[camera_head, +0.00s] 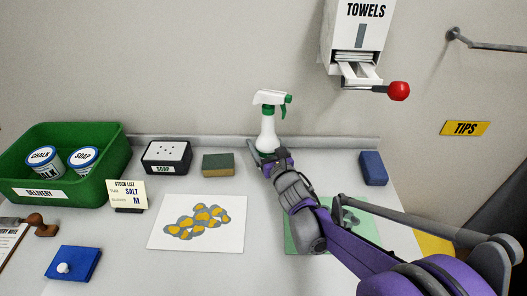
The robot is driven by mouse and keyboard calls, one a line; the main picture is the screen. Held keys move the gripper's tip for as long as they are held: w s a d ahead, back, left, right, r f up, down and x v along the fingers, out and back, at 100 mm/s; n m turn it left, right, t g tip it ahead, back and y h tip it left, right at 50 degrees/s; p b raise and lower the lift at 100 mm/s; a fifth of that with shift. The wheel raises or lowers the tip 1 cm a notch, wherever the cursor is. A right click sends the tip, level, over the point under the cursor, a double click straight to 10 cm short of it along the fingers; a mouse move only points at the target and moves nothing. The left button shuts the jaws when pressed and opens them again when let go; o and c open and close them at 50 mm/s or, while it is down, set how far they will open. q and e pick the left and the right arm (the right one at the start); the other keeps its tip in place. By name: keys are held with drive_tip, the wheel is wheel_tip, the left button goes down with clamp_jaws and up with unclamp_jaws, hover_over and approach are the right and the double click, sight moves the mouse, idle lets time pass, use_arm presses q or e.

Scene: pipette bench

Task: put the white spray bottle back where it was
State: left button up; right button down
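The white spray bottle (268,131), with a green trigger and a white-and-green head, stands upright at the back of the bench near the wall ledge. My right arm reaches in from the lower right. My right gripper (266,157) is at the bottle's lower part and hides its base. I cannot tell whether the fingers touch the bottle or are closed on it. My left gripper is not in view.
Left of the bottle are a sponge (218,170), a black soap box (168,171) and a green delivery bin (105,188). A stained white sheet (236,238) lies in front. My arm partly covers a green mat (295,235). A blue block (373,168) stands right.

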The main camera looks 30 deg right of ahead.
drive_tip(key=shift+f+b, duration=0.3)
drive_tip(key=shift+f, duration=0.95)
drive_tip(key=shift+f, duration=0.1)
unclamp_jaws()
drive_tip(key=shift+s, duration=0.2)
drive_tip(key=s, duration=0.3)
drive_tip(key=s+a+p, duration=0.1)
drive_tip(key=s, duration=0.3)
drive_tip(key=s+a, duration=0.1)
drive_tip(key=s, duration=0.3)
drive_tip(key=shift+s, duration=0.2)
